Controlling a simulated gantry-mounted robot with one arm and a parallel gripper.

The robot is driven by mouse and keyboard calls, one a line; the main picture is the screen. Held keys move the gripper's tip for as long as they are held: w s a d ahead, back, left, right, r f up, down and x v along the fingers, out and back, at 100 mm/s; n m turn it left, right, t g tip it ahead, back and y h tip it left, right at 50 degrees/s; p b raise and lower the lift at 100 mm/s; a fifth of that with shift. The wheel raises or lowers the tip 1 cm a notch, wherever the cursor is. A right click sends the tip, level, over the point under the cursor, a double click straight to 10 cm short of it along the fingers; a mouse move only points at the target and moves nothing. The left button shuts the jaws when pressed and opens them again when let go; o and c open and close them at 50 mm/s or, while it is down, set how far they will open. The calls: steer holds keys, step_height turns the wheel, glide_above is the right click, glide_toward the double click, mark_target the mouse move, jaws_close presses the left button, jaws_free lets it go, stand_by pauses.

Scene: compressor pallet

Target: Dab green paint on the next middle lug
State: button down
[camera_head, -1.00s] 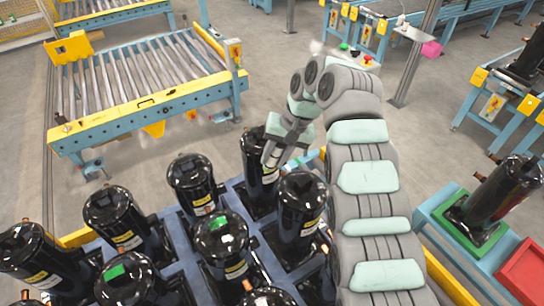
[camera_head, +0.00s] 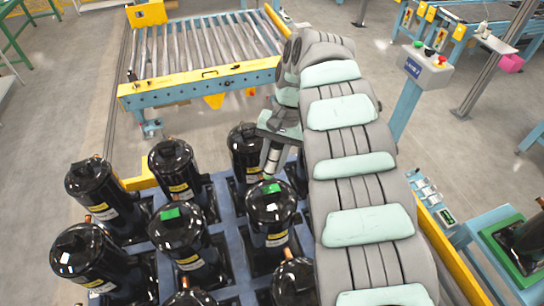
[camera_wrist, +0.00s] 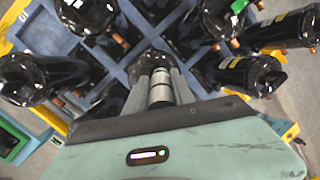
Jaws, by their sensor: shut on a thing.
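My gripper (camera_head: 268,155) is shut on a pale cylindrical tool (camera_wrist: 160,88), low over the pallet; its tip is hard to make out. In the head view it hangs between a back-row compressor (camera_head: 245,150) and a middle-row compressor (camera_head: 270,212) with a green patch (camera_head: 271,188) on top. Another middle-row compressor (camera_head: 178,240) also has a green patch (camera_head: 170,213). The compressor at the left of that row (camera_head: 82,250) shows no green. In the wrist view the tool points at a dark compressor partly hidden behind it. Contact cannot be told. No lug is clearly distinguishable.
Black compressors stand close together on the blue pallet (camera_head: 228,238). My arm covers its right side. A roller conveyor (camera_head: 200,60) lies behind, a control post (camera_head: 410,95) at right. A green tray (camera_head: 508,250) stands lower right.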

steer(key=shift+f, duration=1.2)
steer(key=shift+d, duration=0.1)
